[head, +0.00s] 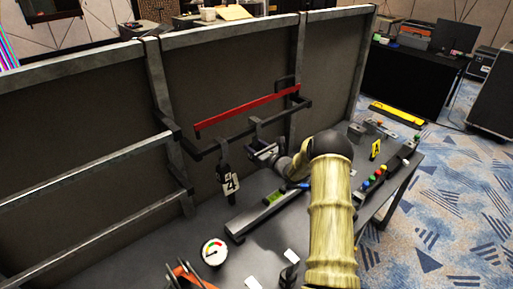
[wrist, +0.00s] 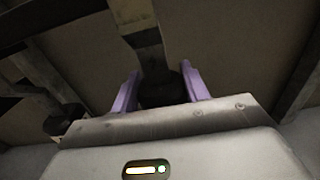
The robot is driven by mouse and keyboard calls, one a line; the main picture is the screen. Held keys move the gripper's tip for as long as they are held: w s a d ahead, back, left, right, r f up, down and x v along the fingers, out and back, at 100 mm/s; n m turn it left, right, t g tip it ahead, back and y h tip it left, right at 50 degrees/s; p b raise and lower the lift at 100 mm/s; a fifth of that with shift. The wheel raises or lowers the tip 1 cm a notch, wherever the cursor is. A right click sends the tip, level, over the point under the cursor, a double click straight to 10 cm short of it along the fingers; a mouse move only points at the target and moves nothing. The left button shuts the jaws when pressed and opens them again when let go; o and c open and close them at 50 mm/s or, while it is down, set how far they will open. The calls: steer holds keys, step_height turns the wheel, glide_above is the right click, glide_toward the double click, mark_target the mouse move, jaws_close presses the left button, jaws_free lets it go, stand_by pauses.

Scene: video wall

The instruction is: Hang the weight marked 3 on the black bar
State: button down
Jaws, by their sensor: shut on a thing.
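The black bar (head: 212,147) runs across the frame wall, below a red bar. A weight marked 4 (head: 230,184) hangs from its left part. My gripper (head: 273,157) is in front of the bar, right of that weight. It is shut on a dark weight with a pale label (head: 264,152); its number cannot be read. A grey hook (head: 253,125) rises from the held weight to the bar; whether it bears on the bar cannot be told. In the wrist view, purple fingers flank the dark body (wrist: 165,88), with its strap rising above.
The red bar (head: 246,111) is just above the black bar. Below, the dark table holds a gauge (head: 214,252), a green level (head: 274,198), coloured buttons (head: 375,177) and an orange tool (head: 188,276). Metal rails (head: 90,165) cross the left panel.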

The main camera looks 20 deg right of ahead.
steer(key=shift+w+f+b, duration=0.1)
steer(key=shift+f+b, duration=0.5)
steer(key=shift+f, duration=0.1)
steer(key=c, duration=0.6)
jaws_free()
steer(key=shift+c, duration=0.2)
steer(key=shift+f, duration=0.25)
steer(key=b+v, duration=0.4)
steer(key=v, duration=1.3)
steer(key=shift+s, duration=0.35)
steer(key=shift+d+r, duration=0.1)
